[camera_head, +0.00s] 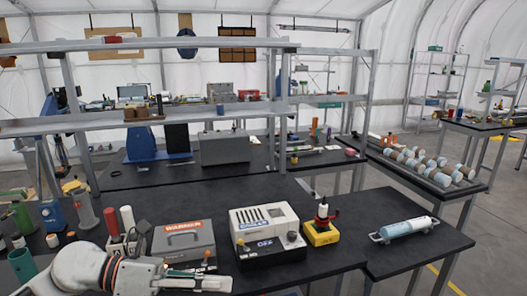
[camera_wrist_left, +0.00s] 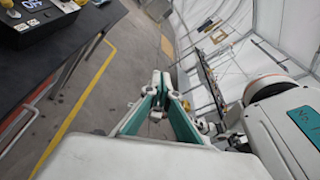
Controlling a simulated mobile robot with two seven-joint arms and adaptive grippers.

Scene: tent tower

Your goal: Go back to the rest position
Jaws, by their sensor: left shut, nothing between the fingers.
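My left gripper (camera_head: 215,282) shows at the bottom of the head view, at the end of my white arm coming in from the lower left. It is low in front of the black table (camera_head: 340,262), near the front edge. In the left wrist view its two teal fingers (camera_wrist_left: 161,80) meet at the tips, with nothing between them. The gripper points over grey floor. My right gripper is not in either view.
On the table stand a grey warmer box (camera_head: 184,243), a white device (camera_head: 266,232), a yellow-based device (camera_head: 321,228) and a blue cylinder (camera_head: 405,229). Green and red cylinders crowd the left.

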